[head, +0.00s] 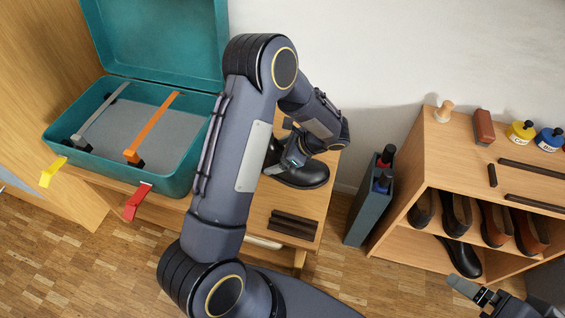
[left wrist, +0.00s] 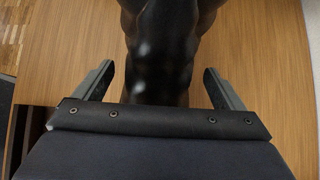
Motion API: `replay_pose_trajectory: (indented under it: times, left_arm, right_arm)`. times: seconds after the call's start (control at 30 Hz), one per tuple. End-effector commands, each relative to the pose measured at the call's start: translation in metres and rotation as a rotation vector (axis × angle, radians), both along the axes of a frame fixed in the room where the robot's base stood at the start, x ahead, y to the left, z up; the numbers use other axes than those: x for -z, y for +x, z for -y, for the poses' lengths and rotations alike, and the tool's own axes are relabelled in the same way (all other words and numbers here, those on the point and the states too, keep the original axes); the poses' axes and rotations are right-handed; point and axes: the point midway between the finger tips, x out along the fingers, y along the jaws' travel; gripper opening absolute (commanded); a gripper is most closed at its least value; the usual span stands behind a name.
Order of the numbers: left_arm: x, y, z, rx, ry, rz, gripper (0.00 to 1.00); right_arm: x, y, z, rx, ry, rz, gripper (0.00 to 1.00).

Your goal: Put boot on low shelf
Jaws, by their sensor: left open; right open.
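A black boot (head: 304,174) stands on the wooden bench, partly hidden behind my left arm. My left gripper (head: 292,160) is at the boot's upper part. In the left wrist view the boot (left wrist: 165,50) lies between the open fingers of my left gripper (left wrist: 163,85), with a gap visible on each side. The shelf unit (head: 412,200) stands at the right. My right gripper (head: 470,292) is open and empty at the lower right, in front of the shelf unit.
An open teal suitcase (head: 180,172) with grey and orange straps sits left on the bench (head: 255,215). Dark bars (head: 293,224) lie at the bench front. A narrow dark bin with bottles (head: 368,205) stands between bench and shelf. Brushes and polish tins (head: 522,131) are on the shelf top.

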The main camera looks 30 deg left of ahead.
Motion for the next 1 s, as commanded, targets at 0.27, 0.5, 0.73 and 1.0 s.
replay_pose_trajectory:
  times: [0.27, 0.5, 0.73, 1.0]
  left_arm:
    - [-0.0004, 0.0001, -0.0001, 0.000, 0.000, 0.000, 0.79]
    - [-0.0004, 0.0001, 0.0000, -0.001, 0.000, 0.001, 0.48]
    - [-0.0016, 0.0006, -0.0003, -0.001, 0.001, 0.002, 0.25]
    - [-0.0044, 0.0007, -0.0003, 0.000, 0.002, 0.003, 0.25]
  right_arm:
    - [-0.0005, 0.0000, 0.0000, 0.000, 0.000, 0.000, 0.94]
    - [-0.0005, 0.0000, 0.0000, 0.000, 0.000, 0.000, 0.94]
    - [-0.0007, 0.0000, 0.0000, 0.000, 0.000, 0.000, 0.94]
    - [-0.0021, 0.0000, 0.0000, 0.000, 0.000, 0.000, 0.94]
